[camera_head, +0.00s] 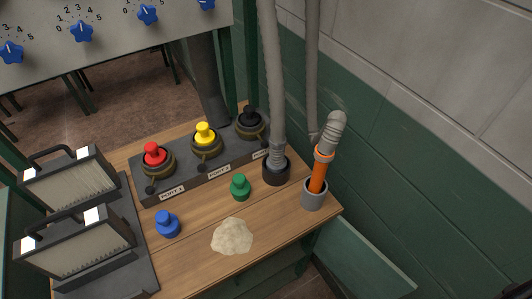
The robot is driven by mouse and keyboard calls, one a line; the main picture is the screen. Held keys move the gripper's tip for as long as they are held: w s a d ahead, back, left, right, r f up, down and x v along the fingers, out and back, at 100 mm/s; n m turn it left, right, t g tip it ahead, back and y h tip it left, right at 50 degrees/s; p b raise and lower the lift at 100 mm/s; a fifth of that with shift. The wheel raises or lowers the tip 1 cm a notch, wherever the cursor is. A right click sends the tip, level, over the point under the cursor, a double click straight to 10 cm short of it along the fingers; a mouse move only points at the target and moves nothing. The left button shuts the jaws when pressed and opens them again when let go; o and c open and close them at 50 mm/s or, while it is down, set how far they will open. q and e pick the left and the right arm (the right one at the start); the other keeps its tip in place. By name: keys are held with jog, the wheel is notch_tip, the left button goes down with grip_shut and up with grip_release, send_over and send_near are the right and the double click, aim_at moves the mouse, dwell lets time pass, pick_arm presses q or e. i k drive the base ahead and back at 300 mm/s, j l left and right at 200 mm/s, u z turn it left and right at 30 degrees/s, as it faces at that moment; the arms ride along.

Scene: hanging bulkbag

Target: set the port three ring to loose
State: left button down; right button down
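The port three ring (241,130) is a dark brass-brown collar around the base of a black plug (249,115). It sits at the right end of the grey port block (187,183), partly overlapped by a grey hose. The port three label (260,155) is mostly hidden behind the hose. I cannot tell the ring's setting. A yellow plug (205,133) stands in the middle port and a red plug (154,152) in port one, each with a similar ring and a small dark lever knob. Neither of my grippers is in view.
A grey hose (270,80) drops into a dark socket (276,172). An orange tube (319,175) stands in a grey cup (314,197). Green (240,187) and blue (168,224) plugs and a pale powder pile (232,236) are on the wooden table. Two framed filters (75,245) stand left.

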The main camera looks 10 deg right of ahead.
aim_at(264, 144)
jog(key=k+l+z, duration=0.2)
jog(key=k+l, duration=0.35)
jog(key=k+l+z, duration=0.25)
jog(key=k+l, duration=0.2)
jog(key=l, duration=0.25)
